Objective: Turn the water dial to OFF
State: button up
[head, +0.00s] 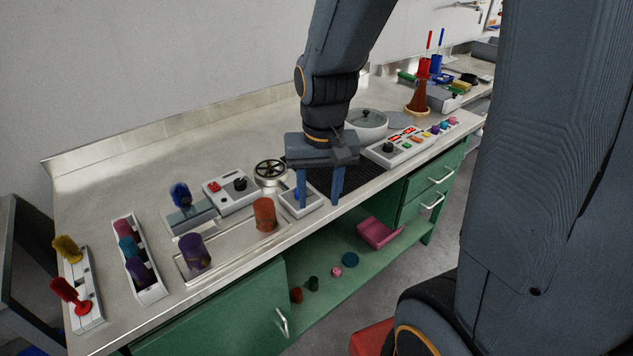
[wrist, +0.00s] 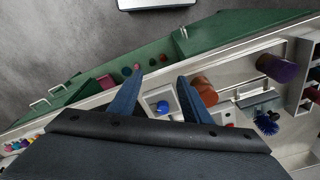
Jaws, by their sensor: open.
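A small blue knob (wrist: 163,106) sits on a white square base (wrist: 151,101); it looks like the water dial, but its markings are too small to read. The base (head: 303,208) also shows in the head view, near the counter's front edge, with the knob partly hidden by a finger. My gripper (head: 319,203) points down above this base, with its blue fingers apart and nothing between them. In the wrist view, the knob appears between the two fingers of my gripper (wrist: 159,79). I cannot tell whether a finger touches it.
An orange cylinder (head: 265,215) and a purple one (head: 194,252) stand on a tray to the left. A black handwheel (head: 270,169) and a control box (head: 231,190) with red and black knobs are behind. A button panel (head: 409,147) lies right. The green shelf below holds small items.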

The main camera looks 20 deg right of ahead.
jog(key=w+m, duration=0.2)
jog(key=w, duration=0.2)
jog(key=w+m, duration=0.3)
jog(key=w, duration=0.1)
jog(key=w+m+g, duration=0.1)
jog(key=w+m, duration=0.2)
jog(key=w, duration=0.1)
jog(key=shift+w+f+b, duration=0.2)
jog(key=shift+w+b, duration=0.2)
jog(key=shift+w+f+m, duration=0.1)
jog(key=shift+w+m, duration=0.2)
jog(key=shift+w, duration=0.05)
jog(key=shift+f+p, duration=0.9)
jog(key=shift+f, duration=2.9)
jog(key=shift+c, duration=0.5)
jog(key=c, duration=0.9)
jog(key=shift+c, duration=0.2)
